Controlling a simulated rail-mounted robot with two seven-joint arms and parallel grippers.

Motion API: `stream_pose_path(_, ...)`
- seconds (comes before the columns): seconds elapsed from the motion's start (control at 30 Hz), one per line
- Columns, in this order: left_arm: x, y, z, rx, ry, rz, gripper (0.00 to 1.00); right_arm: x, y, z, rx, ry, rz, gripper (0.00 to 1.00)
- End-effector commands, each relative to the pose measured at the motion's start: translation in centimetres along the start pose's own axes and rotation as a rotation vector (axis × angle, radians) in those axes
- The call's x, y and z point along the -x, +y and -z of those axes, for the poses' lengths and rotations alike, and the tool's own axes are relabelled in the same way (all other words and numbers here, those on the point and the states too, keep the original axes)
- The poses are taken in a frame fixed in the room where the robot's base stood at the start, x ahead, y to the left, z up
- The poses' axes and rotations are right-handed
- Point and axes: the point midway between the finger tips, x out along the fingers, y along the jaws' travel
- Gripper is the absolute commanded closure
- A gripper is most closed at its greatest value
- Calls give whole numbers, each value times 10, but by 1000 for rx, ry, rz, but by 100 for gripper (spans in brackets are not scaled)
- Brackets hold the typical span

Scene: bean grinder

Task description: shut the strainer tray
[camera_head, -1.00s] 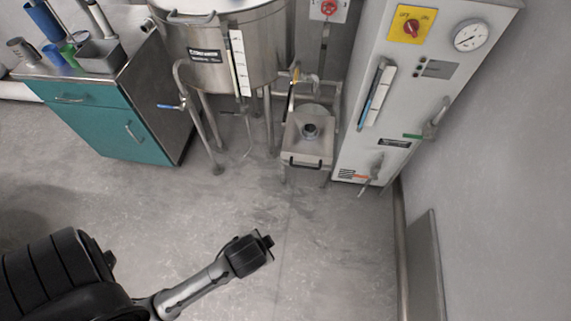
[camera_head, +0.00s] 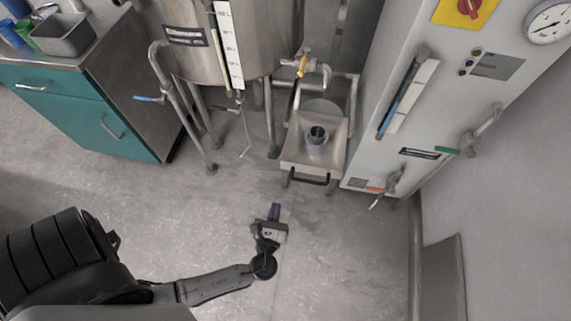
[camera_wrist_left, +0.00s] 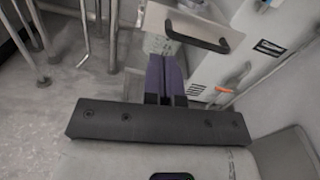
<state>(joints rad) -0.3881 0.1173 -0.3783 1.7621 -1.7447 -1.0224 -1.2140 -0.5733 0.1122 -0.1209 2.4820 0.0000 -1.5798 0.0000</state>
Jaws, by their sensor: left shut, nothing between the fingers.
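The strainer tray (camera_head: 311,156) is a grey metal tray with a black bar handle (camera_head: 308,180) on its front. It sits low between the steel tank and the white cabinet. My right gripper is out of view.
The steel tank (camera_head: 225,45) on legs stands left of the tray. The tall white cabinet (camera_head: 425,90) with levers stands close on the right. A teal cabinet (camera_head: 85,115) is at the far left. The floor in front of the tray is clear.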

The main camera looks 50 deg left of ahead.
Motion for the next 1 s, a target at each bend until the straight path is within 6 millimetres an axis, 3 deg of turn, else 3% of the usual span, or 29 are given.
stream_pose_path(0.27,-11,0,1,-110,-1,3,100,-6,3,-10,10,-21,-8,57)
stream_pose_path(0.7,-89,0,3,-108,-2,1,100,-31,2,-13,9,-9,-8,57)
stream_pose_path(1.0,-128,0,2,-107,1,1,100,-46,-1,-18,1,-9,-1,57)
